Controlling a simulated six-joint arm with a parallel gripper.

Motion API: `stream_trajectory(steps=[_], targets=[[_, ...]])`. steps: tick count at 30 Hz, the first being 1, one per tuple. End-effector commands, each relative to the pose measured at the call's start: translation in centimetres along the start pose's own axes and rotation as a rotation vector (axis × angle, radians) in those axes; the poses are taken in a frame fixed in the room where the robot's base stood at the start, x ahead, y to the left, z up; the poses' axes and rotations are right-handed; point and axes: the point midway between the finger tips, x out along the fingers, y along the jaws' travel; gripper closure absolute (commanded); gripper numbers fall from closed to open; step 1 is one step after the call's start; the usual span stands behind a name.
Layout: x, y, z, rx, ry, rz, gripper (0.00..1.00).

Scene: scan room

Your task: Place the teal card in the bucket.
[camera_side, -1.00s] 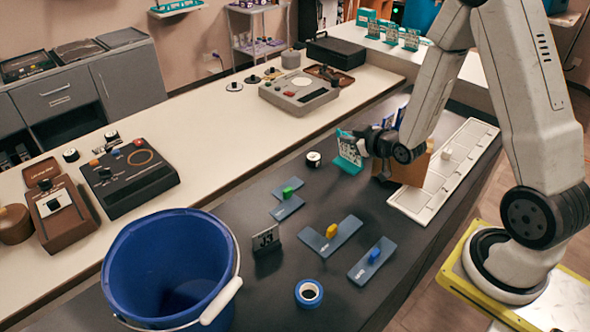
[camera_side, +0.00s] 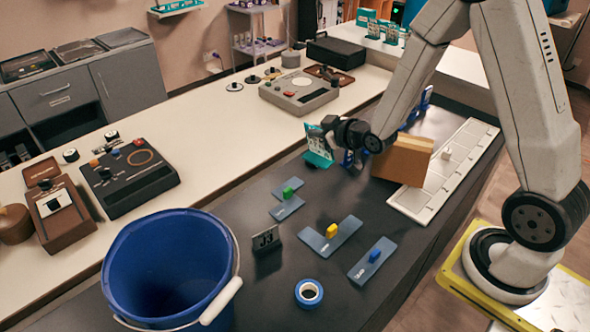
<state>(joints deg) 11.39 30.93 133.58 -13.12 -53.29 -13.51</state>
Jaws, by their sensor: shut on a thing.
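The teal card (camera_side: 317,146), with white printed marks, is held in my gripper (camera_side: 329,133) above the dark table, near its far edge. My gripper is shut on the card's right side; the fingertips are small and partly hidden. The blue bucket (camera_side: 218,250), with a white handle grip, stands open at the lower left, well apart from the card. No contents show in the part of its inside that I see.
A J3 sign (camera_side: 266,240) stands beside the bucket. A blue tape roll (camera_side: 309,292) lies in front.

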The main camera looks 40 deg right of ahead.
Motion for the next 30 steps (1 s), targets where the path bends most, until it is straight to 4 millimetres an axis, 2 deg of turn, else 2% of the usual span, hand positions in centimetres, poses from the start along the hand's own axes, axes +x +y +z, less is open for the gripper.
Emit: stream_trajectory(steps=[1, 6, 14, 23, 30], targets=[[0.5, -1.2, -1.3, -0.010, 0.012, -0.021, 1.00], [1.4, -4.8, -4.9, -0.032, 0.028, -0.076, 1.00], [1.6, -11.0, -10.2, -0.068, 0.055, -0.165, 1.00], [-0.1, -18.9, -16.0, -0.113, 0.089, -0.275, 1.00], [-3.1, -25.5, -20.2, -0.154, 0.120, -0.374, 1.00]])
